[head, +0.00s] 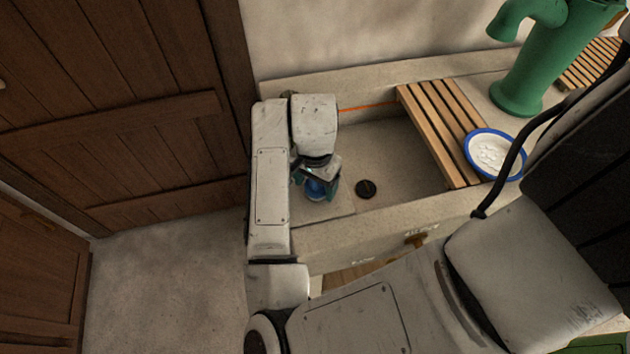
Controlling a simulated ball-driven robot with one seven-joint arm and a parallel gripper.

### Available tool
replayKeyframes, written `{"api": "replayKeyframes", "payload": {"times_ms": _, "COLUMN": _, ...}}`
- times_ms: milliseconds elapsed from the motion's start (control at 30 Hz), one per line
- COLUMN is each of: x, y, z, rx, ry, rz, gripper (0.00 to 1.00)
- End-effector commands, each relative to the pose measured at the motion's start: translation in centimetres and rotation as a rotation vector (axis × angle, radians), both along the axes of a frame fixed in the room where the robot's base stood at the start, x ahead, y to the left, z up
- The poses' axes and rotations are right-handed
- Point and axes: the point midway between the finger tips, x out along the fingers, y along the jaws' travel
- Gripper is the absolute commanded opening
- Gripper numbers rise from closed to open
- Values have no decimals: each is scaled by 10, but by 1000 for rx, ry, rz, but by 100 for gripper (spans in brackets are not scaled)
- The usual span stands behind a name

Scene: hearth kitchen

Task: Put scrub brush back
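My gripper (316,186) points down into the left part of the stone sink (400,150), below my pale wrist. Its teal fingers show on either side of a rounded blue thing (318,188). I cannot tell whether they touch it or what it is, as the wrist hides part of it. I cannot clearly make out a scrub brush. A small brown thing (415,241) is at the sink's front face, near small labels, too small to identify.
A slatted wooden rack (440,130) lies across the sink's right side. A blue-rimmed white dish (495,154) sits beside it. A green pump (545,60) stands at the back right. A dark round drain (366,189) is in the basin. A wooden door (120,100) is at the left.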

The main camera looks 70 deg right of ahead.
Motion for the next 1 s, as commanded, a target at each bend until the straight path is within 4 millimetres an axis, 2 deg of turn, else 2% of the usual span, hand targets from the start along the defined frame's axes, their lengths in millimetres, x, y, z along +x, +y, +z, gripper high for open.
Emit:
{"api": "replayKeyframes", "payload": {"times_ms": 100, "x": 0, "y": 0, "z": 0, "rx": 0, "ry": 0, "rz": 0, "gripper": 85}}
{"api": "replayKeyframes", "payload": {"times_ms": 333, "x": 0, "y": 0, "z": 1, "rx": 0, "ry": 0, "rz": 0, "gripper": 85}}
{"api": "replayKeyframes", "payload": {"times_ms": 467, "x": 0, "y": 0, "z": 8, "rx": -1, "ry": -1, "rz": 0, "gripper": 85}}
{"api": "replayKeyframes", "payload": {"times_ms": 567, "x": 1, "y": -1, "z": 22, "rx": -2, "ry": -2, "rz": -1, "gripper": 85}}
{"api": "replayKeyframes", "payload": {"times_ms": 833, "x": 1, "y": 1, "z": 82, "rx": 2, "ry": -5, "rz": -4, "gripper": 85}}
{"api": "replayKeyframes", "payload": {"times_ms": 1000, "x": 1, "y": 0, "z": 108, "rx": 1, "ry": -4, "rz": -3, "gripper": 85}}
